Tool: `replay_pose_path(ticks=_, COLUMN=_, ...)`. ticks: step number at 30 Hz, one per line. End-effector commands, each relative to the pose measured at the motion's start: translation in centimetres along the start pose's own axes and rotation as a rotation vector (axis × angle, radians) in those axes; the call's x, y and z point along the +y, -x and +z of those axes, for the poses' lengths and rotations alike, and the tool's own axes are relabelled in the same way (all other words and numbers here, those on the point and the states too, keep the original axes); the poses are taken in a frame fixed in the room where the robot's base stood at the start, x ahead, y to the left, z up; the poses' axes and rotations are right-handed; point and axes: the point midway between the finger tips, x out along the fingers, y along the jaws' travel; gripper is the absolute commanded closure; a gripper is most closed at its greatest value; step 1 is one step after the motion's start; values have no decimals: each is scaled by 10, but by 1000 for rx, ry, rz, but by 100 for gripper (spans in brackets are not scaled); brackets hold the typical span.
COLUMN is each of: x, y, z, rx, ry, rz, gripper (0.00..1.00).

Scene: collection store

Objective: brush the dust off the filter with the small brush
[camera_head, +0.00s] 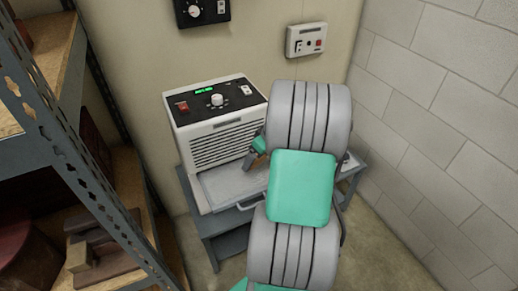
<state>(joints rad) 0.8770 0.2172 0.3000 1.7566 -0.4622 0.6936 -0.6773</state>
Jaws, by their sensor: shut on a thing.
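A pale flat panel, which looks like the filter (222,187), lies on the grey table in front of the white machine (218,112). Its right part is hidden behind my arm. My gripper (249,162) is over the panel, close to the machine's slatted front. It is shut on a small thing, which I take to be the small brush. My own arm and fingers hide nearly all of it, and I cannot tell whether it touches the panel. Dust on the panel is too fine to make out.
The grey table (226,222) stands against the wall, near the corner. A metal shelf rack (58,140) with boxes stands close on the left. Two control boxes (203,12) (306,40) hang on the wall above. A block wall (440,110) bounds the right side.

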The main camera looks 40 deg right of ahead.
Motion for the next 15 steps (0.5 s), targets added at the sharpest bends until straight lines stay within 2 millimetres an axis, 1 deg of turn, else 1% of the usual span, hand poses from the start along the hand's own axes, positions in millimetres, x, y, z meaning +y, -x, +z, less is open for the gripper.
replay_pose_path(ticks=1, x=-1, y=8, z=-4, rx=1, ry=2, rz=0, gripper=58)
replay_pose_path(ticks=6, x=-4, y=20, z=-10, rx=1, ry=5, rz=-1, gripper=58)
replay_pose_path(ticks=9, x=-4, y=24, z=-11, rx=0, ry=6, rz=-1, gripper=58)
replay_pose_path(ticks=15, x=-5, y=24, z=-11, rx=0, ry=6, rz=-2, gripper=58)
